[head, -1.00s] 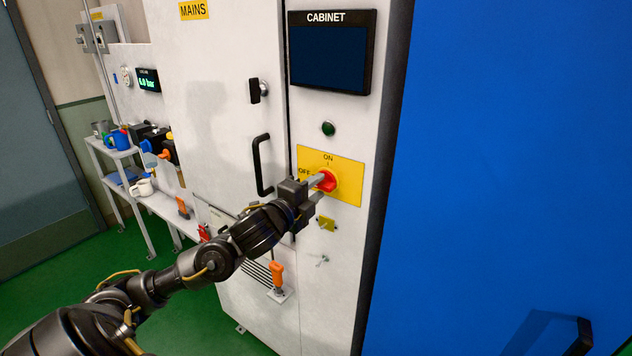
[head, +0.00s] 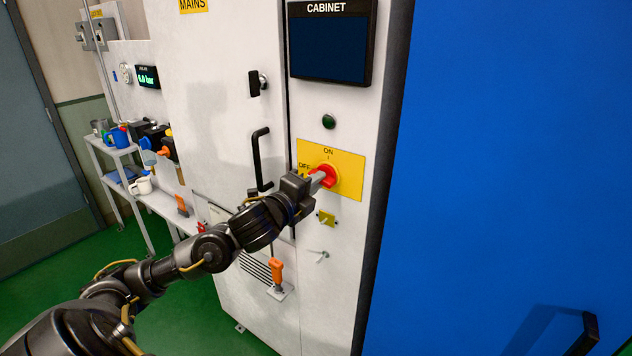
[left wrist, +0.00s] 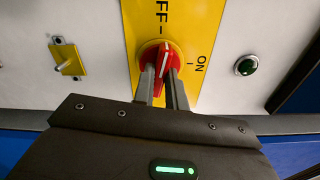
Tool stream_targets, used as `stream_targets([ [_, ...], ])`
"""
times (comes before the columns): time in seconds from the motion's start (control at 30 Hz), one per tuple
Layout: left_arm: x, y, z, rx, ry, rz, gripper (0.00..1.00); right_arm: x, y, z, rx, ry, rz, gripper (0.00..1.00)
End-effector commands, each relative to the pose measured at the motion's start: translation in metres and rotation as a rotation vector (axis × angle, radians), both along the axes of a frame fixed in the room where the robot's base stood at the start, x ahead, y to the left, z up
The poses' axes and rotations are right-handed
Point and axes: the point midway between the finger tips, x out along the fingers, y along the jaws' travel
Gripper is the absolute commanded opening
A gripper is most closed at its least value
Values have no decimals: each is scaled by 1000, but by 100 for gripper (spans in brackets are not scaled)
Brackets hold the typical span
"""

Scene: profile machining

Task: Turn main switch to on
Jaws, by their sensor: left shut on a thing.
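The red main switch (head: 328,174) sits on a yellow plate (head: 348,178) on the white cabinet front, with ON above it and OFF to its left. In the left wrist view the red switch (left wrist: 151,55) has a white line that points roughly toward OFF; ON is to its right. My left gripper (head: 319,179) reaches it from the lower left. In the left wrist view its fingers (left wrist: 162,73) lie on both sides of the switch's handle, shut on it. My right gripper is not in view.
A dark CABINET screen (head: 330,48) and a green button (head: 328,121) are above the switch. A small yellow plate with a key-like part (head: 327,218) is below. A black door handle (head: 262,160) stands out at the left. A blue panel (head: 500,150) fills the right.

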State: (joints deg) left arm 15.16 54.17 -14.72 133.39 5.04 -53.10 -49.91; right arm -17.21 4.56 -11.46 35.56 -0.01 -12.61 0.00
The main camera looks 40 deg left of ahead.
Motion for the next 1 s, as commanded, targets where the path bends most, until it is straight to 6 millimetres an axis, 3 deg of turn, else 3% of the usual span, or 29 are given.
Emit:
stream_targets([
  [0.3,0,0,-1,186,3,0,0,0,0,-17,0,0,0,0],
  [0.77,0,0,-1,225,4,0,0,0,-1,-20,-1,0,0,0],
  [1.0,0,0,-2,398,7,0,0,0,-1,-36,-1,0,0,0],
])
